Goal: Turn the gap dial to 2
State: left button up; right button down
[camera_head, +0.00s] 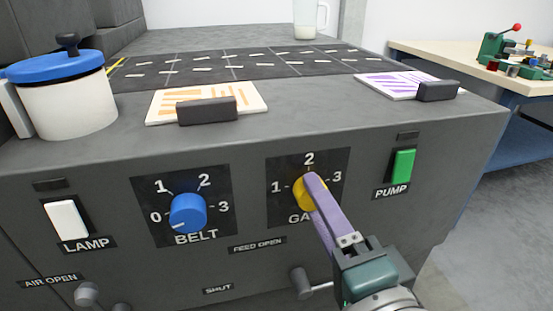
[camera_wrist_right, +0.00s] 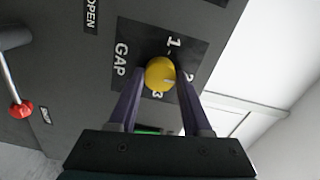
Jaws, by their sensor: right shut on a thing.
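The yellow gap dial (camera_head: 300,194) sits on the dark front panel, with 1 to its left, 2 above and 3 to its right. My right gripper (camera_head: 314,182) is shut on the dial, and one purple finger covers part of it in the head view. In the right wrist view the dial (camera_wrist_right: 159,72) sits between the two purple finger ends. Its white mark points to the right, toward the side of 2 and 3; the finger partly hides the numbers there, so I cannot tell the exact setting. My left gripper is not in view.
A blue belt dial (camera_head: 188,213) is left of the gap dial. A green pump switch (camera_head: 402,166) is to its right, and a white lamp switch (camera_head: 67,220) is at far left. A lever with a grey knob (camera_head: 301,281) is below, near my right gripper.

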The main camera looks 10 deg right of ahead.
dwell(0.3)
jog(key=shift+c, duration=1.7)
grip_release()
jog(key=shift+s, duration=0.15)
jog(key=s, duration=0.9)
jog(key=shift+s+d, duration=0.15)
jog(key=shift+s, duration=0.2)
